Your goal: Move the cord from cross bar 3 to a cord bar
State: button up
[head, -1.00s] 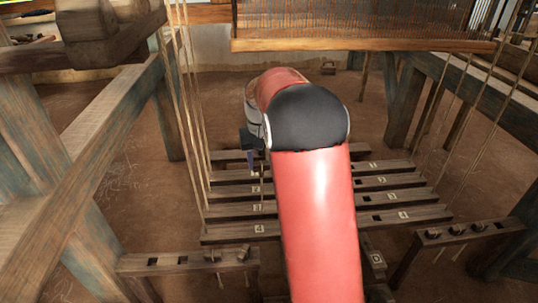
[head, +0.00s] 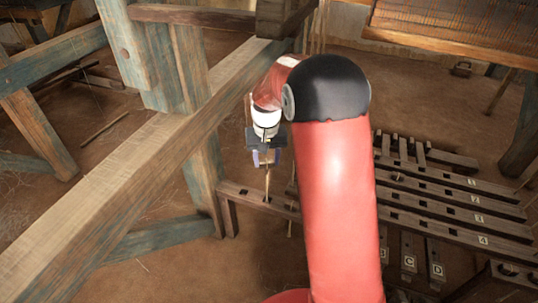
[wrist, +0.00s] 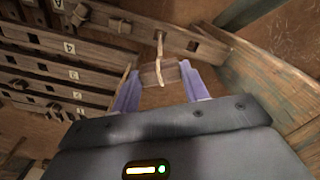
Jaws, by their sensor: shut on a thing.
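My gripper (head: 264,160) is shut on a small wooden toggle, which shows between the pale purple fingers in the wrist view (wrist: 150,77). A light cord (head: 268,178) runs from the toggle towards the slotted cord bar (head: 240,192) below; I cannot tell whether it passes through a slot. The gripper is above this bar, left of the numbered cross bars. Cross bar 3 (head: 440,210) is at right in the head view. In the wrist view the cord bar (wrist: 215,53) has a dark slot and knobs. My arm hides part of the bar in the head view.
A thick wooden beam (head: 130,165) runs diagonally left of the gripper, with an upright post (head: 197,150) close by. Lettered treadles (head: 410,255) lie below the cross bars. The reed frame (head: 450,30) is at upper right. Bare floor lies at left.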

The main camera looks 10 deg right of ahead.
aim_at(267, 173)
notch_tip(267, 173, down, 16)
jog(key=b, duration=1.1)
dwell(0.6)
dwell(0.5)
jog(key=o, duration=1)
jog(key=shift+o, duration=0.2)
notch_tip(267, 173, up, 8)
jog(key=shift+f+p, duration=0.1)
jog(key=shift+p, duration=0.65)
jog(key=shift+r+p, duration=2.8)
jog(key=shift+r, duration=0.7)
